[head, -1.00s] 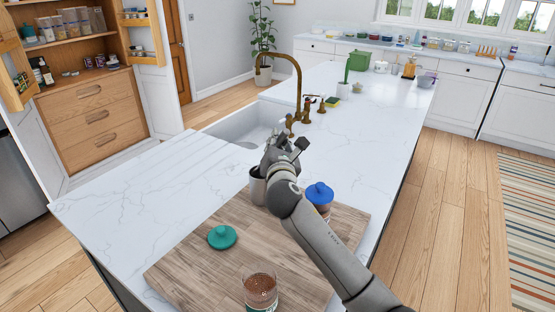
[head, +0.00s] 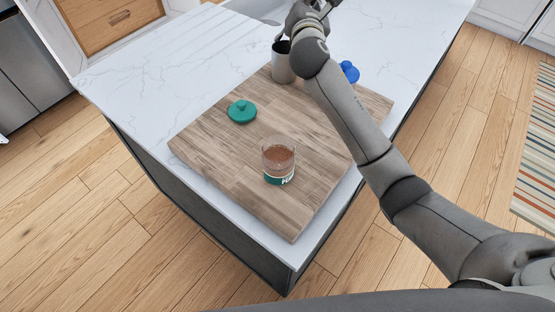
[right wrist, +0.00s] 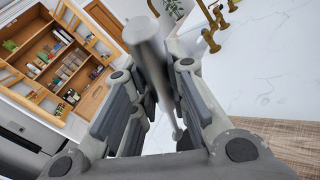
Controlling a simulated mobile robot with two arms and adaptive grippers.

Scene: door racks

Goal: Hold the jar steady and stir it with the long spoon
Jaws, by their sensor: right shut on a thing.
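The open glass jar (head: 279,162) stands upright on the wooden board, with brown contents and a green and white label. A teal lid (head: 242,111) lies apart from it, up and left. My right gripper (head: 319,9) is at the top edge of the head view, above and right of a grey utensil cup (head: 283,64), well away from the jar. In the right wrist view my gripper (right wrist: 152,110) is shut on a long grey metal handle (right wrist: 148,50), apparently the spoon's. The spoon's far end is not clear. My left gripper is not in view.
A blue-lidded jar (head: 349,73) stands behind my right forearm near the board's right edge. The board (head: 215,150) is clear around the open jar. The white counter's (head: 150,85) front corner is close below the board.

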